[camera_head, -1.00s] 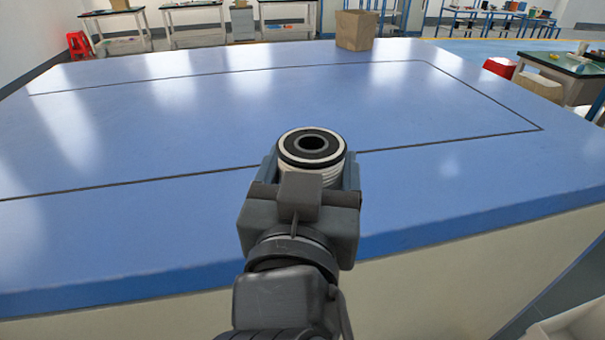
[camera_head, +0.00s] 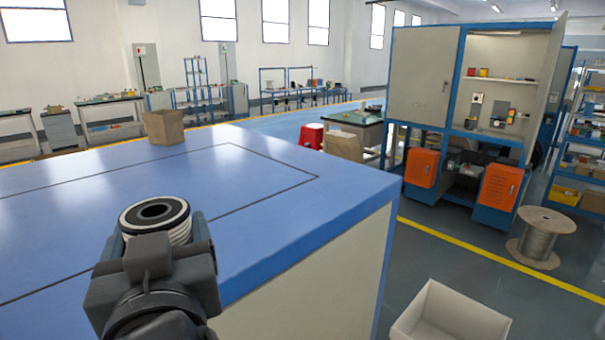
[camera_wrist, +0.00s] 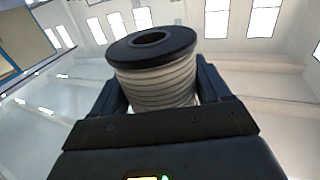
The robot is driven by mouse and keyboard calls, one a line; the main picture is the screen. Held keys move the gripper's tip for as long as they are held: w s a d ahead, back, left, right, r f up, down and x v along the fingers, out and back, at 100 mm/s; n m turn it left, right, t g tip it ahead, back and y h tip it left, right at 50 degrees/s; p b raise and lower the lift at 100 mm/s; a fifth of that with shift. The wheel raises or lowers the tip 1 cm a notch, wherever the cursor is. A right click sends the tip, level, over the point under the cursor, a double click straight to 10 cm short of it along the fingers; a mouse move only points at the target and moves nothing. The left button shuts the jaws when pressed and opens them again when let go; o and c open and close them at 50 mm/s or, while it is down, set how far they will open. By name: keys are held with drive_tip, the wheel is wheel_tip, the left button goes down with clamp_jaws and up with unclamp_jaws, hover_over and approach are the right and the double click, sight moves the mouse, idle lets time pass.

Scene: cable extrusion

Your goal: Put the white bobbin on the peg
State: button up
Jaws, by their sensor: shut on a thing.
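The white bobbin (camera_head: 176,233) has a black top flange with a round hole and pale windings. It is upright between the jaws of my gripper (camera_head: 160,228), which is shut on it. In the head view it appears over the near edge of the blue table. The wrist view also shows the bobbin (camera_wrist: 158,82), with a jaw on each side and its lower end hidden by my gripper. I cannot make out the peg in either view.
The blue-topped table (camera_head: 240,190) is mostly clear, with a cardboard box (camera_head: 165,127) at its far side. A white bin (camera_head: 450,315) stands on the floor at right. Further off are a wooden cable reel (camera_head: 541,237), a blue-framed cabinet (camera_head: 425,75) and shelves (camera_head: 590,140).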

drive_tip(key=w+d+f+m+t+h, duration=0.1)
drive_tip(key=w+d+f+h, duration=0.1)
drive_tip(key=w+d+f, duration=0.4)
drive_tip(key=w+d+f+m+h, duration=0.1)
drive_tip(key=w+d+f, duration=0.1)
drive_tip(key=d+f, duration=0.7)
drive_tip(key=w+d+f+m+t+h, duration=0.1)
drive_tip(key=w+d+f+h, duration=0.1)
drive_tip(key=w+d+f, duration=0.4)
drive_tip(key=s+d+f+m+h+b, duration=0.15)
drive_tip(key=s+d+f, duration=0.25)
drive_tip(key=d+f, duration=0.45)
drive_tip(key=s+d+f+m+h, duration=0.1)
drive_tip(key=s+d+f+h, duration=0.15)
drive_tip(key=d+f, duration=0.65)
drive_tip(key=s+d+f, duration=0.1)
drive_tip(key=s+f, duration=0.4)
drive_tip(key=s, duration=0.1)
drive_tip(key=shift+d, duration=0.25)
drive_tip(key=shift+w, duration=0.1)
